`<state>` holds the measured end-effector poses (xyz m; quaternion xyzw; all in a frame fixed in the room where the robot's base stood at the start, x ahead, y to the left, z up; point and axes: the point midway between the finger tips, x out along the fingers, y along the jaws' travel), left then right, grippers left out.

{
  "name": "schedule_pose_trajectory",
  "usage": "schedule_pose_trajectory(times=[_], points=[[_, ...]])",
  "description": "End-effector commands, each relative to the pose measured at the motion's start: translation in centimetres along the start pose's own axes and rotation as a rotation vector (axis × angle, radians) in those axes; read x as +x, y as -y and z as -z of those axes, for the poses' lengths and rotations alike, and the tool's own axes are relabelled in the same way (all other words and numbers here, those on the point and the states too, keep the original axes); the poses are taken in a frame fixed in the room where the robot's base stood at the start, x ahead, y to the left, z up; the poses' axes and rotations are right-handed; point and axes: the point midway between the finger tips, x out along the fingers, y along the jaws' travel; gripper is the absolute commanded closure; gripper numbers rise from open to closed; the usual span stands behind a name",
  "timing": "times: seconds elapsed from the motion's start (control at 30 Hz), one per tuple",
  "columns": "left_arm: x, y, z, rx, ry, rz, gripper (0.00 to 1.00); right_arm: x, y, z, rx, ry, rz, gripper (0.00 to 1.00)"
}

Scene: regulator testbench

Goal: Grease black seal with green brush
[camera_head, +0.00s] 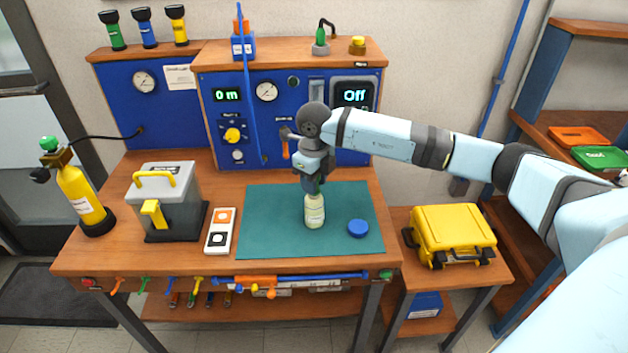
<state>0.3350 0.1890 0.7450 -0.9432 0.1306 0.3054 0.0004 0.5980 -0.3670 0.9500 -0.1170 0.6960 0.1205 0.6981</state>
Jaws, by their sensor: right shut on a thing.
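My right gripper (316,182) points down over the green mat, directly above an open pale jar (315,212). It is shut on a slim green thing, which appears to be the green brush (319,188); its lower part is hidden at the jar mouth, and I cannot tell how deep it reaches. A blue round lid (358,228) lies on the mat right of the jar. A white tray (211,245) left of the mat has an orange square above a black one; the black seal (218,239) appears to be in the black one. My left gripper is not in view.
A grey box with yellow handles (172,205) and a yellow bottle (84,200) stand at left. A blue panel (215,120) rises behind, with a blue holder (243,47) on its shelf. A yellow case (452,235) sits on the right side table. The mat's left half is clear.

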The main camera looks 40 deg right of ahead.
Motion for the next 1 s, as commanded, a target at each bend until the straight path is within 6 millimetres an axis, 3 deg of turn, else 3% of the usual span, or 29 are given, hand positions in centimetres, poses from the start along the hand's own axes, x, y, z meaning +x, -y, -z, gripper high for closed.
schedule_pose_trajectory(times=[1.0], points=[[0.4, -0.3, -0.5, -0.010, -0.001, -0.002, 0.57, 1.0, 0.0, 0.0, 0.000, 0.000, 0.000, 0.92]])
